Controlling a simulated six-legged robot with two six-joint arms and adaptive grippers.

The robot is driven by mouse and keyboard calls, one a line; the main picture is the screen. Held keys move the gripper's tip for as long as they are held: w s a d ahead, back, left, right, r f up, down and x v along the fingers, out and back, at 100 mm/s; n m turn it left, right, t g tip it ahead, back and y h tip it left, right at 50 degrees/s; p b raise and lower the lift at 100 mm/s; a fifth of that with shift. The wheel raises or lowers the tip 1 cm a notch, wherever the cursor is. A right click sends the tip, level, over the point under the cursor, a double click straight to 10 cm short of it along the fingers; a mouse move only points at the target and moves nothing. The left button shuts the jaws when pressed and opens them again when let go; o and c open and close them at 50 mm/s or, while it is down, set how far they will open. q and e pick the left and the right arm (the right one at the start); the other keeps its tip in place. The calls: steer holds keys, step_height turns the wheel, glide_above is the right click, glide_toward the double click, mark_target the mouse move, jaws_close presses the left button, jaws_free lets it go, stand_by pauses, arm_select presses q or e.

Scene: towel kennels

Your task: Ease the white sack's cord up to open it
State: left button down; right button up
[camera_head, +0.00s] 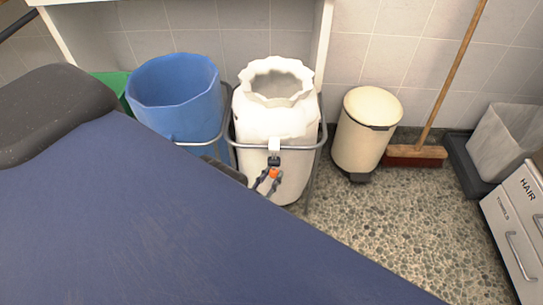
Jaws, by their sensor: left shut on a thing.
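The white sack (278,117) stands upright in a metal-framed stand at the middle of the view. Its ruffled mouth is gathered around a visible opening. A white tab (273,145) and a small dark piece (273,160) are on its front. Just below is a small orange piece (274,173), which looks like part of the cord fastening. My left gripper (268,181) seems to be the small dark pair of fingers at this orange piece, shut on it. The cord is too small to trace. My right gripper is not in view.
A blue bin (178,95) stands left of the sack, with a green one (112,86) behind. A cream pedal bin (366,134), a broom (415,154) and a drawer unit (518,225) are to the right. A large blue surface (170,225) covers the lower left. Speckled floor (385,225) is clear.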

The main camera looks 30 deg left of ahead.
mark_target(272, 170)
arm_select(q)
steer(key=shift+r+p, duration=1.5)
steer(key=shift+r, duration=0.6)
steer(key=shift+w, duration=0.1)
steer(key=c, duration=1.5)
jaws_free()
steer(key=o, duration=0.5)
steer(key=shift+r, duration=0.1)
steer(key=s, duration=0.8)
steer(key=s+d, duration=0.1)
steer(key=s, duration=0.3)
